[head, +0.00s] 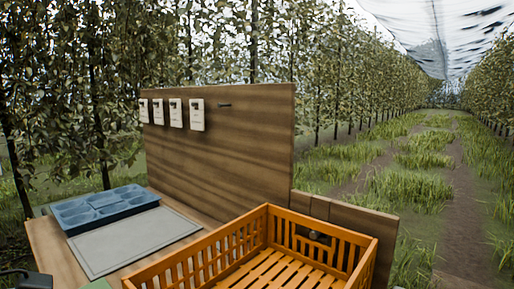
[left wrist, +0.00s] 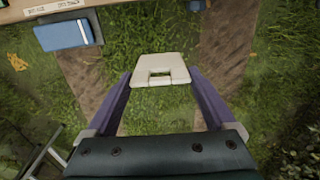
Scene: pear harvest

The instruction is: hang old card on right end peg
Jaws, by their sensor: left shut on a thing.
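The old card (left wrist: 160,70), cream with a rectangular slot, is held between the purple fingertips of my left gripper (left wrist: 160,78) in the left wrist view. It hangs over grass, clear of any surface. The wooden board (head: 245,145) in the head view carries a row of several white cards (head: 197,115) on its upper left part. To the right of them, the dark right end peg (head: 224,105) is bare. The held card does not show in the head view. My right gripper is in neither view.
An orange slatted crate (head: 196,263) stands in front of the board at the right. A blue compartment tray (head: 107,204) and a grey mat (head: 133,240) lie on the wooden bench. The left wrist view shows a blue box (left wrist: 68,33) near the bench edge (left wrist: 120,3).

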